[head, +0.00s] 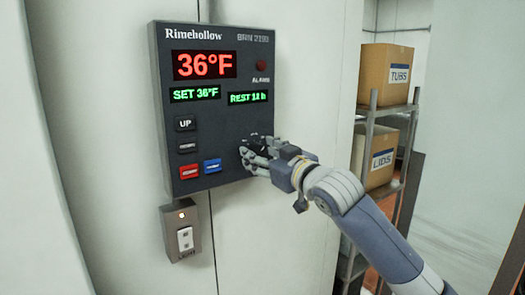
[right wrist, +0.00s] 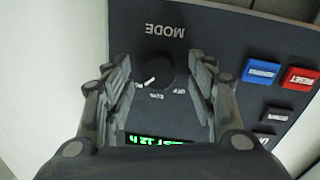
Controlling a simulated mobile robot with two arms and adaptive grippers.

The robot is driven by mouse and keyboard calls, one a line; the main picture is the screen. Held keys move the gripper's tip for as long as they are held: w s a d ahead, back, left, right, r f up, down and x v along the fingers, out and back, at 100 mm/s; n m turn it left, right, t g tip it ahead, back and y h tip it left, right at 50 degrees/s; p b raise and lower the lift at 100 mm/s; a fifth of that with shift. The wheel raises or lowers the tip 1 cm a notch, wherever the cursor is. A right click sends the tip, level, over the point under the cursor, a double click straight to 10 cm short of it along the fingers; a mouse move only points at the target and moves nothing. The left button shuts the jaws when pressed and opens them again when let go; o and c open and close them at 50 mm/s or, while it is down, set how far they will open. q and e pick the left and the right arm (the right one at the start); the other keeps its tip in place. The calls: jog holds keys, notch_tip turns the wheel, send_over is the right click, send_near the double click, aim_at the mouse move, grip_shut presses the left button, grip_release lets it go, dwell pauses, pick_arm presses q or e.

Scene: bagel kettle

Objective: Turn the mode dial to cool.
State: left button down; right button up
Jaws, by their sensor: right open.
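The mode dial (right wrist: 155,73) is a round black knob under the upside-down word MODE in the right wrist view. Its white pointer mark slants to the lower left there. Small labels sit around it, too small to read surely. My right gripper (right wrist: 160,66) is open, with one finger on each side of the dial and a gap to it on both sides. In the head view my right gripper (head: 256,155) is at the lower right of the dark control panel (head: 220,105) and mostly hides the dial. My left gripper is not in view.
The panel shows a red 36°F display (head: 204,65), an UP button (head: 185,124), a red button (head: 190,171) and a blue button (head: 212,166) near the dial. A small switch box (head: 181,232) is below. Shelves with boxes (head: 387,75) stand at the right.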

jog(key=shift+c, duration=0.6)
jog(key=c, duration=0.9)
jog(key=shift+c, duration=0.3)
jog(key=shift+n, duration=0.3)
jog(key=n+p, duration=0.1)
jog(key=n, duration=0.2)
jog(key=shift+p, duration=0.35)
jog(key=n+p, duration=0.1)
jog(key=n, duration=0.4)
jog(key=shift+f+y+p, duration=0.1)
jog(key=shift+y+p, duration=0.2)
jog(key=shift+p, duration=0.1)
jog(key=shift+n, duration=0.3)
jog(key=o, duration=1.1)
